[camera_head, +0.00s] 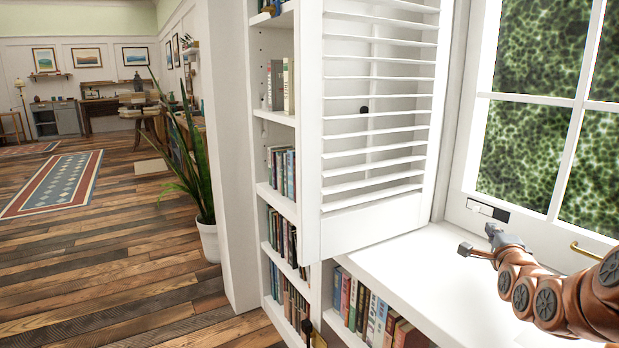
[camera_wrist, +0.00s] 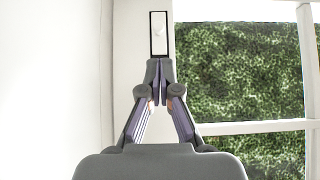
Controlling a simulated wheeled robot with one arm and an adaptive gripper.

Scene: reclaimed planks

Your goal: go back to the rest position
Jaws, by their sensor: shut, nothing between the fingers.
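My gripper (camera_head: 479,251) reaches in from the right in the camera head view, on my brown jointed arm, over the white window sill (camera_head: 420,262). In the wrist view the fingertips of my gripper (camera_wrist: 158,72) meet, and no object shows between them. Behind the fingertips in the wrist view is a small white plate with a black frame (camera_wrist: 159,36) on the white window frame.
A white louvred shutter (camera_head: 372,130) stands open left of the window (camera_head: 540,120). Bookshelves (camera_head: 283,200) lie behind and below it. A brass handle (camera_head: 590,252) is on the window frame at right. A potted plant (camera_head: 208,240) stands on the wooden floor (camera_head: 110,270), with open floor at left.

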